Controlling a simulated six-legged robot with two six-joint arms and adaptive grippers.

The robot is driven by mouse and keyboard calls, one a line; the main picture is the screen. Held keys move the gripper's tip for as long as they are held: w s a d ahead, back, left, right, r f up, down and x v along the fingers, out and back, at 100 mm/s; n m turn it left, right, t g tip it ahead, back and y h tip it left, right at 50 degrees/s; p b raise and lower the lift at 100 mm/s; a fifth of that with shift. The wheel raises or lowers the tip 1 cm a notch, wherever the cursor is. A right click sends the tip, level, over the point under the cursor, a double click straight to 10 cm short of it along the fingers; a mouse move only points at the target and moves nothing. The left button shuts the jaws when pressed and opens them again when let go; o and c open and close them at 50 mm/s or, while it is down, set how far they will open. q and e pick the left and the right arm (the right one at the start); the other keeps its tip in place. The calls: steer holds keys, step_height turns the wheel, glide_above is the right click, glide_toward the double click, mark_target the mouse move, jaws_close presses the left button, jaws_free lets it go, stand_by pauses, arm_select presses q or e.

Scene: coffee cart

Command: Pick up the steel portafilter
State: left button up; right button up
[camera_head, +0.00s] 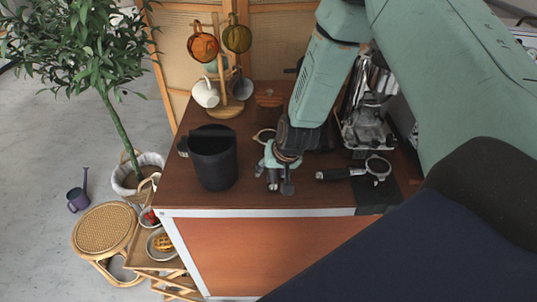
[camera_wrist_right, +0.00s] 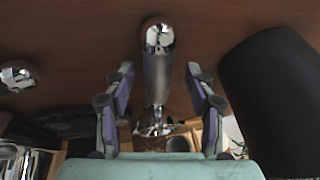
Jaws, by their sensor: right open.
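The steel portafilter (camera_wrist_right: 156,78) lies on the brown cart top, its grey handle with a shiny rounded end running between my right fingers in the wrist view. Its chrome neck shows lower in that view. In the head view my gripper mostly covers it. My right gripper (camera_head: 278,178) is open, fingers on both sides of the handle; it also shows in the wrist view (camera_wrist_right: 160,108). A second portafilter (camera_head: 378,167) with a black handle lies to the right. My left gripper is out of view.
A black container (camera_head: 213,160) stands just left of my right gripper; it looms at the right in the wrist view (camera_wrist_right: 275,100). A chrome espresso machine (camera_head: 368,125) stands behind the second portafilter. A mug tree (camera_head: 222,110) stands at the back left. The front edge is close.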

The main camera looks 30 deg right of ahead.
steer(key=shift+s+d+r, duration=0.1)
steer(key=shift+s+d, duration=0.05)
steer(key=c, duration=0.9)
jaws_close()
